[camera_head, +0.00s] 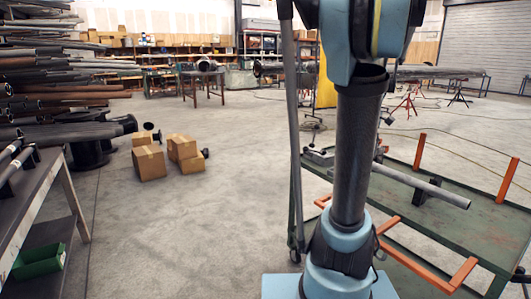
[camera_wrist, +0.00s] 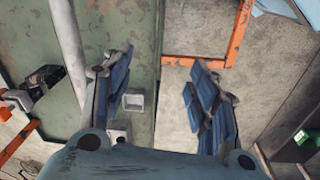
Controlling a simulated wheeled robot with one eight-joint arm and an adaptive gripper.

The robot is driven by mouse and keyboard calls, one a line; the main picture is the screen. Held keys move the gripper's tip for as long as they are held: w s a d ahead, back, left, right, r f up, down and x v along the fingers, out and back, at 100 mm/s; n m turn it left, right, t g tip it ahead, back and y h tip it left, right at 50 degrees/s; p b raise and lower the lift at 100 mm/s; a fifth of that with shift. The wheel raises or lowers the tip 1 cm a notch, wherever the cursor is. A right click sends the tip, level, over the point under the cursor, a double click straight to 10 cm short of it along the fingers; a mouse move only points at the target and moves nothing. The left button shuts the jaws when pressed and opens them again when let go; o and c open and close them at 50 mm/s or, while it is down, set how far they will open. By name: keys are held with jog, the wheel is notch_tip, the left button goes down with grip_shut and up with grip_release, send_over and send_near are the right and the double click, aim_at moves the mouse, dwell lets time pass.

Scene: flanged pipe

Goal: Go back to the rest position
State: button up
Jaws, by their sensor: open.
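My gripper (camera_wrist: 162,90) is open in the wrist view, its two blue-padded fingers wide apart with nothing between them. It points down over the edge of a green worn cart top (camera_wrist: 135,25). A grey pipe (camera_wrist: 68,40) lies on the cart to the left of the fingers, apart from them. In the head view the pipe (camera_head: 448,195) rests along the green cart (camera_head: 470,226) at the right, behind my arm. My arm stands upright in the middle of that view and hides part of the cart and pipe. My gripper does not show there.
An orange frame (camera_wrist: 203,62) juts from the cart edge, and orange posts (camera_head: 507,180) stand on the cart. Cardboard boxes (camera_head: 149,162) sit on the floor at left. A grey bench (camera_head: 28,190) and pipe racks line the left side. The middle floor is clear.

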jog(key=s+a+f+m+t, duration=0.1)
jog(key=s+a+f+m, duration=0.3)
jog(key=s+a+f, duration=1.2)
jog(key=s+a, duration=0.1)
jog(key=s, duration=0.1)
jog(key=shift+s+a, duration=0.15)
jog(key=shift+s, duration=0.2)
